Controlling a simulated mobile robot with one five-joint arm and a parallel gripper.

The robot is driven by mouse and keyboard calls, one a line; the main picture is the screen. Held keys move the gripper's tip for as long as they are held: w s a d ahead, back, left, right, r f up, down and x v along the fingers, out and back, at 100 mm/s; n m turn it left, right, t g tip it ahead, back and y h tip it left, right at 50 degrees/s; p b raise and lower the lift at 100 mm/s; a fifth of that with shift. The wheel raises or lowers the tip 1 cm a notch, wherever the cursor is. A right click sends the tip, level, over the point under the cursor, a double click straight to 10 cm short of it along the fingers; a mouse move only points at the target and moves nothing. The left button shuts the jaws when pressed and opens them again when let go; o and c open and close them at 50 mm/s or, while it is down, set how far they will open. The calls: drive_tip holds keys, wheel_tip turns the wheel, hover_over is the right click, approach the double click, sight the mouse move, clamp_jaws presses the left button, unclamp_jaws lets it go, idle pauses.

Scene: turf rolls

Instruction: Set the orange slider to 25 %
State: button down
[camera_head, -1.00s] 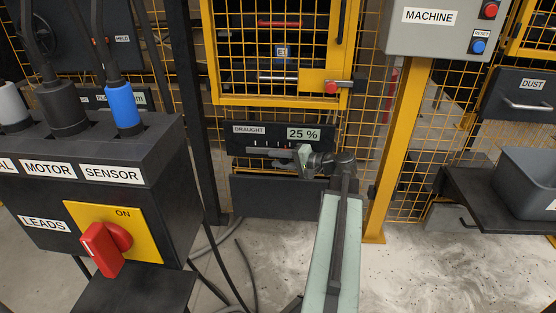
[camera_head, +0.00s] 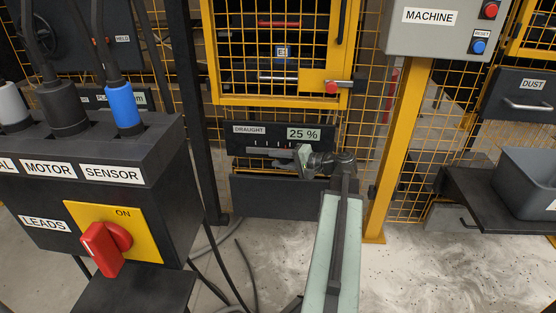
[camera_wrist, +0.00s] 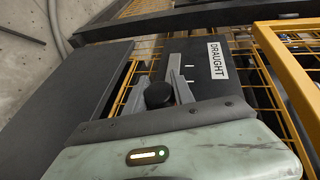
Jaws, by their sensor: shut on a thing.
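The DRAUGHT panel (camera_head: 250,139) is a dark plate below the yellow cage door, with tick marks, a horizontal slot and a display (camera_head: 303,134) reading 25 %. In the wrist view, the DRAUGHT panel (camera_wrist: 205,80) lies ahead, and the slider's round knob (camera_wrist: 158,94) looks black; I see no orange on it. My gripper (camera_wrist: 160,92) has its two grey fingers on either side of this knob, shut on it. In the head view my gripper (camera_head: 304,160) is at the right part of the slot and hides the knob.
A LEADS box (camera_head: 150,180) with plugs and a red switch (camera_head: 104,247) stands at the left. A yellow post (camera_head: 395,150) rises right of my arm, below a grey MACHINE box (camera_head: 430,35). A grey bin (camera_head: 525,180) is at the far right. Cables lie on the floor.

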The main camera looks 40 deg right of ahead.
drive_tip(key=shift+w+a, duration=0.2)
drive_tip(key=shift+w, duration=0.05)
drive_tip(key=c, duration=1.1)
unclamp_jaws()
drive_tip(key=p+v, duration=0.1)
drive_tip(key=v, duration=0.6)
drive_tip(key=shift+s+d+p, duration=0.1)
drive_tip(key=shift+s+p, duration=0.3)
